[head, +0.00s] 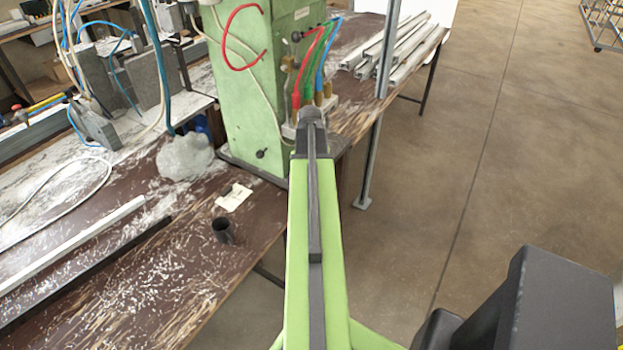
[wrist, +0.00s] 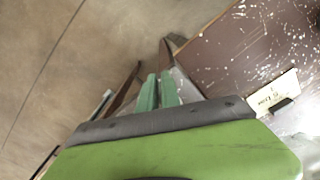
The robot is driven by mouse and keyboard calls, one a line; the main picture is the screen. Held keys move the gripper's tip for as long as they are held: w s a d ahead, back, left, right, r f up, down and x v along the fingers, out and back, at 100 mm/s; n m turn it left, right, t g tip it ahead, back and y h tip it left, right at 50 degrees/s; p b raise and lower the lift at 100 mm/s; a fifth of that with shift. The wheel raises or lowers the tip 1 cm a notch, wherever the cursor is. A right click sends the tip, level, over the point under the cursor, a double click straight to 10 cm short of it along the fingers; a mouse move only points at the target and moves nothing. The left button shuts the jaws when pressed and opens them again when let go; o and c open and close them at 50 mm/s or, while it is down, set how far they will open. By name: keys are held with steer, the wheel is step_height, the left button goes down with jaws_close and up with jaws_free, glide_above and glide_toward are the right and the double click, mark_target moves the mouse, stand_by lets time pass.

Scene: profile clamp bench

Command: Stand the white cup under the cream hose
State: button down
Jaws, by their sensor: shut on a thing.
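I cannot make out a white cup in either view. A cream line (head: 203,36) runs down the front of the green machine (head: 240,110); other pale lines hang at the far left, and I cannot tell which is the cream hose. My gripper's two teal fingers (wrist: 158,92) are close together in the wrist view. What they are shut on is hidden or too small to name. In the head view my arm reaches toward the machine's right side and hides its own fingers.
A pale lump (head: 185,157), a white card (head: 234,197) and long bars (head: 75,243) lie there too. A metal post (head: 379,110) stands right of the machine.

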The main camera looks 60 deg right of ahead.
steer(key=shift+f+b, duration=0.3)
stand_by(0.4)
steer(key=c, duration=1.5)
jaws_free()
steer(key=shift+r, duration=0.15)
